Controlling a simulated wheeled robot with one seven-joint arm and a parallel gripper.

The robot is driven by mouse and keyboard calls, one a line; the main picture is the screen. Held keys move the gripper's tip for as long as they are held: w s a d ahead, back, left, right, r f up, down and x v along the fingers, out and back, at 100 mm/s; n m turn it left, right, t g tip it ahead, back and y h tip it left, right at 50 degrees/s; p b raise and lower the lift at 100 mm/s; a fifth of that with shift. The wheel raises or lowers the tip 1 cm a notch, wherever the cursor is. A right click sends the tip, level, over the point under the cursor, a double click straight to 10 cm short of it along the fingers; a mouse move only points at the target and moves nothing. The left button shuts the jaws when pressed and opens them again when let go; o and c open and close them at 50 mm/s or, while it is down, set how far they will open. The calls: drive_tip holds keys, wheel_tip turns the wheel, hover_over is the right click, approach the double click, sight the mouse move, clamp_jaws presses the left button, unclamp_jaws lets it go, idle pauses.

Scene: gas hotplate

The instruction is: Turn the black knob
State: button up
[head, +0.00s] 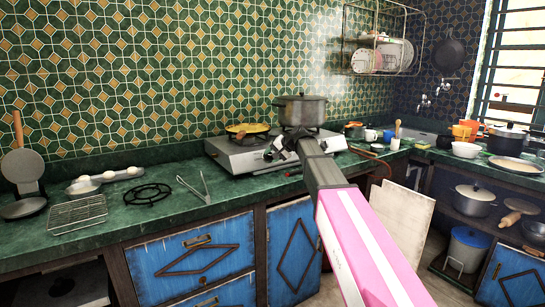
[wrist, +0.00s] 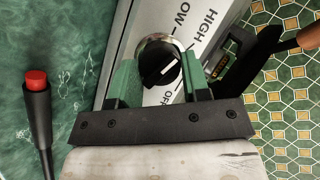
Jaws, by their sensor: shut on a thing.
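The black knob (wrist: 158,62) sits on the front panel of the gas hotplate (head: 240,158). In the wrist view it has a white pointer line and a metal ring, with the printed words LOW, HIGH and OFF around it. My gripper (wrist: 160,75) has its two green fingers on either side of the knob and is shut on it. In the head view my gripper (head: 280,147) is at the middle of the hotplate's front and partly covers the controls there.
A steaming pot (head: 302,110) stands on the right burner and a yellow pan (head: 248,130) on the left one. Metal tongs (head: 195,187) and a black trivet (head: 148,194) lie on the green counter to the left. A red-tipped black object (wrist: 37,100) shows beside the hotplate.

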drive_tip(key=shift+n+h, duration=0.8)
drive_tip(key=shift+n, duration=1.1)
drive_tip(key=o, duration=0.9)
drive_tip(key=shift+r, duration=0.1)
drive_tip(key=v, duration=1)
drive_tip(key=shift+d+r, duration=0.15)
drive_tip(key=shift+r, duration=0.15)
drive_tip(key=shift+s, duration=0.1)
